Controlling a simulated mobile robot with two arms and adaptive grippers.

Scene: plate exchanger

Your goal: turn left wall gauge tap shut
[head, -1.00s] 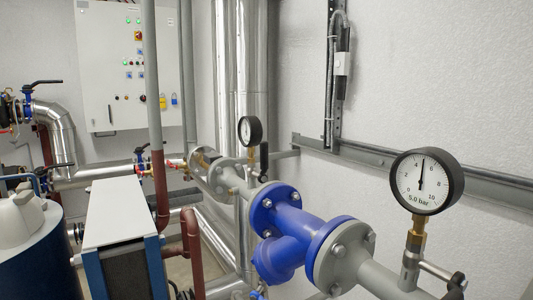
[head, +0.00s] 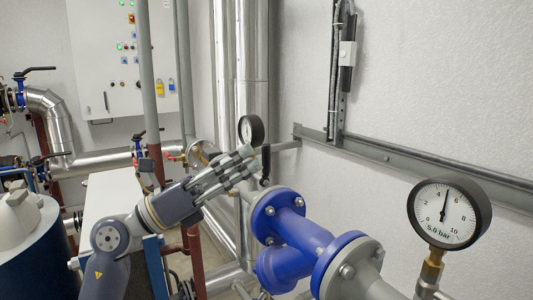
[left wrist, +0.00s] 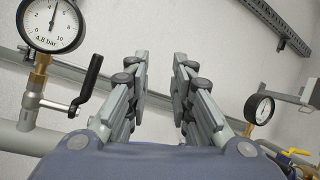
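The left wall gauge (head: 251,130) is a black-rimmed dial beyond my left gripper (head: 243,163) in the head view. A dial reading 4.8 bar, which I take as the same gauge (left wrist: 52,22), is at upper left in the left wrist view. Its tap has a black cranked handle (left wrist: 88,86) to the right of the brass stem, slanting up to the right. In the head view, the fingers partly cover this handle. My left gripper (left wrist: 159,75) is open and empty, its fingers apart, with the handle outside them on the left. My right gripper is not in view.
A second gauge (head: 449,212) reading 5.0 bar stands at the right. The blue flanged pipe (head: 300,235) runs below and right of my left gripper. A grey rail (head: 400,160) crosses the wall. A blue tank (head: 35,250) stands at left.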

